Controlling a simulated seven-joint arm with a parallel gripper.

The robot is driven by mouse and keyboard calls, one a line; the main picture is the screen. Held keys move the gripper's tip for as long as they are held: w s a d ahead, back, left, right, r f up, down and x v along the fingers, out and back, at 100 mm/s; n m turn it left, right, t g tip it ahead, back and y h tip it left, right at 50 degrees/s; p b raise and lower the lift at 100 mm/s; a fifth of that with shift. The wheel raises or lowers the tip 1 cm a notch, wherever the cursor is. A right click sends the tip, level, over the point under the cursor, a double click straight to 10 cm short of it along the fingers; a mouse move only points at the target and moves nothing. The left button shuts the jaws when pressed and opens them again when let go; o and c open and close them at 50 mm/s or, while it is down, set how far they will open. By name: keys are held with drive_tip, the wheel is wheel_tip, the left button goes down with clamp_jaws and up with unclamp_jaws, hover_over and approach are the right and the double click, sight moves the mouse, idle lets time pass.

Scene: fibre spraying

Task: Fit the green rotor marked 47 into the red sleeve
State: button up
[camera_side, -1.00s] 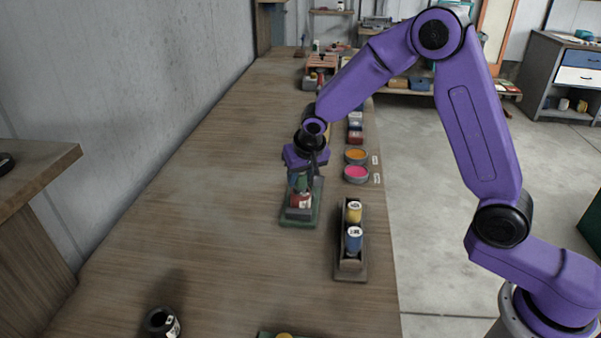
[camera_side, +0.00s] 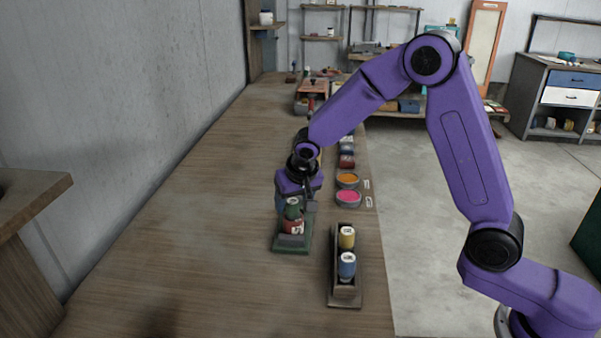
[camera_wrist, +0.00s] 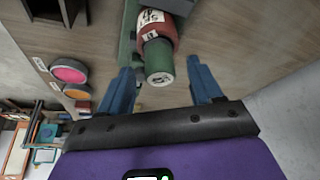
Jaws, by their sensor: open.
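The green rotor (camera_side: 292,208) stands upright in the mouth of the red sleeve (camera_side: 291,227), its upper part sticking out. The sleeve sits on a green stand (camera_side: 290,247) on the bench. In the wrist view the rotor (camera_wrist: 160,66) projects from the red sleeve (camera_wrist: 158,24); its end face carries small marks that I cannot read. My gripper (camera_side: 296,202) is just above and behind the rotor. In the wrist view my gripper (camera_wrist: 160,68) has its two blue fingers spread, one on each side of the rotor's end, with gaps to it.
A brown holder (camera_side: 345,296) with a yellow piece (camera_side: 347,237) and a blue piece (camera_side: 347,265) stands right of the stand. Pink (camera_side: 348,197) and orange (camera_side: 347,180) dishes lie behind it. The bench left of the stand is clear.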

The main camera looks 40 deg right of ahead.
drive_tip(key=v, duration=1.6)
drive_tip(key=shift+s+f, duration=0.1)
drive_tip(key=s+d+f+n+g, duration=0.1)
drive_tip(key=s+n, duration=0.4)
drive_tip(key=s, duration=0.5)
drive_tip(key=s+d+f+n+g+y, duration=0.1)
drive_tip(key=s+d+f+n, duration=0.2)
drive_tip(key=s, duration=0.8)
drive_tip(key=s+d+f+n+g, duration=0.2)
drive_tip(key=s+d+f+n, duration=0.1)
drive_tip(key=s+n, duration=0.4)
drive_tip(key=s, duration=0.3)
drive_tip(key=shift+s+f+n+y, duration=0.2)
drive_tip(key=shift+f+n+y, duration=0.1)
drive_tip(key=shift+f, duration=0.05)
